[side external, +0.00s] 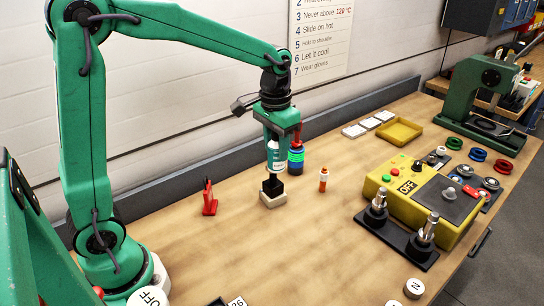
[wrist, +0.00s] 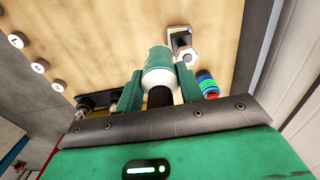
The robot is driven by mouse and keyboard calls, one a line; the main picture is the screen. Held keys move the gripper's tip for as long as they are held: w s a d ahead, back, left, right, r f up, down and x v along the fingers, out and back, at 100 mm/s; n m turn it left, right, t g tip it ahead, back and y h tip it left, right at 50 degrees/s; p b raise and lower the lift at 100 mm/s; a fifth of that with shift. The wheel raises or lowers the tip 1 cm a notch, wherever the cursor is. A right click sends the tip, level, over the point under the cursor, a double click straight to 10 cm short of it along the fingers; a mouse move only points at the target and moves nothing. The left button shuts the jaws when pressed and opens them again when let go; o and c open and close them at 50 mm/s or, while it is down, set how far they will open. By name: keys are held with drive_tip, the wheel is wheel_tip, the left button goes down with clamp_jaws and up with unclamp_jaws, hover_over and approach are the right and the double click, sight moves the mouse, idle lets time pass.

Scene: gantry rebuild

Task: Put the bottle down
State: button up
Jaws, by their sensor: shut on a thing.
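A white and teal bottle (side external: 274,152) is held in my gripper (side external: 277,162), which is shut on it. In the side view a pale block with a black top (side external: 272,197) sits on the table just below the bottle. In the wrist view this block (wrist: 182,44) shows beyond the bottle. I cannot tell whether the bottle touches the table or the block; the fingers partly hide it.
A blue and green banded cylinder (side external: 296,160) stands close to the right of my gripper. A small orange bottle (side external: 323,180) and a red upright piece (side external: 209,198) stand nearby. A yellow machine (side external: 408,204) is at the right. The front middle of the wooden table (side external: 310,250) is clear.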

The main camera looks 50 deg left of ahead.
idle(0.4)
drive_tip(key=s+d+f+n, duration=0.1)
drive_tip(key=s+d+f, duration=0.3)
drive_tip(key=s, duration=0.5)
drive_tip(key=shift+d+n, duration=0.4)
drive_tip(key=shift+d, duration=0.7)
drive_tip(key=shift+w+a+f, duration=0.75)
drive_tip(key=shift+a+f, duration=1.05)
drive_tip(key=shift+f, duration=0.05)
drive_tip(key=shift+w+a+f, duration=0.75)
drive_tip(key=shift+a+f, duration=1)
drive_tip(key=shift+f, duration=0.05)
drive_tip(key=shift+w+a+f, duration=0.75)
drive_tip(key=shift+a+f, duration=1.05)
drive_tip(key=shift+f, duration=0.05)
drive_tip(key=shift+f, duration=0.15)
drive_tip(key=o, duration=1)
